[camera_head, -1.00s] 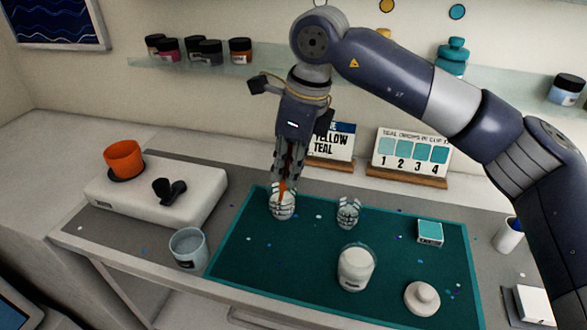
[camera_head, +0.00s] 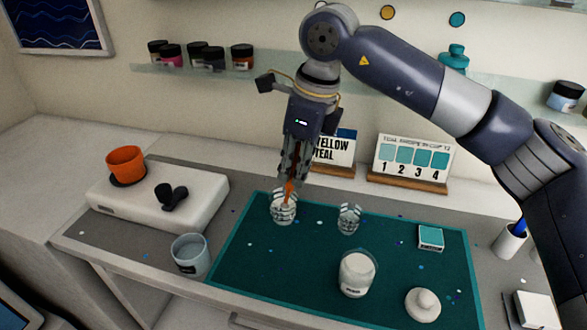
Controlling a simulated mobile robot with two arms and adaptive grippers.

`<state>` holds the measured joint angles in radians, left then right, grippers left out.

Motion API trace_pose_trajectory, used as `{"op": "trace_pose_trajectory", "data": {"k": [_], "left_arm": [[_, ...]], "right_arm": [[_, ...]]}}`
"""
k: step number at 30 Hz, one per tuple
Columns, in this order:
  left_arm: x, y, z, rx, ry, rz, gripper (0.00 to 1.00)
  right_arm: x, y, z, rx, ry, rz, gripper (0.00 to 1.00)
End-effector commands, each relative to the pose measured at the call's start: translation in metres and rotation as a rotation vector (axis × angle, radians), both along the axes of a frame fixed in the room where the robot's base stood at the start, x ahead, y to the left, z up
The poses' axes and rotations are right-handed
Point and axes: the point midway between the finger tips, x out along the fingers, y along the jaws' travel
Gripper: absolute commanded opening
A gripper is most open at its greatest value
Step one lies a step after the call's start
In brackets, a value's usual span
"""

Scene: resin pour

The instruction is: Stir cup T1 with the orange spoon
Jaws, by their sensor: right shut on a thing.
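My right gripper (camera_head: 291,178) points down over the teal mat and is shut on the orange spoon (camera_head: 289,190). The spoon's lower end goes into a small clear cup (camera_head: 284,212) with dark markings, at the mat's back left. Its label is too small to read, so I cannot tell whether it is T1. A second similar cup (camera_head: 348,218) stands to its right. The contents of both cups are hard to make out. My left gripper is not in view.
A jar with white contents (camera_head: 356,274), a white lid (camera_head: 422,305) and a small teal box (camera_head: 430,237) stand on the mat (camera_head: 300,270). A grey cup (camera_head: 190,255) is at the left. An orange cup (camera_head: 126,165) sits on a white device (camera_head: 205,197). Sign cards (camera_head: 411,160) stand behind.

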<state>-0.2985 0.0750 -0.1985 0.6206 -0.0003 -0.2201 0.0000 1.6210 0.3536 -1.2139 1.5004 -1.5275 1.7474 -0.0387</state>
Motion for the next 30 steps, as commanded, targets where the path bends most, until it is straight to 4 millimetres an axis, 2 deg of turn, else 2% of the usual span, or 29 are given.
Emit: {"op": "trace_pose_trajectory", "data": {"k": [1,18,30], "left_arm": [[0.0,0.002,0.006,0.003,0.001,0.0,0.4],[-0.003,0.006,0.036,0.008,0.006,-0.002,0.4],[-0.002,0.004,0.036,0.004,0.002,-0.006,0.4]], "right_arm": [[0.0,-0.001,0.008,0.001,-0.001,0.0,0.0],[-0.003,-0.011,0.057,0.001,-0.001,0.0,0.0],[-0.003,-0.011,0.058,0.0,-0.001,0.0,0.0]]}}
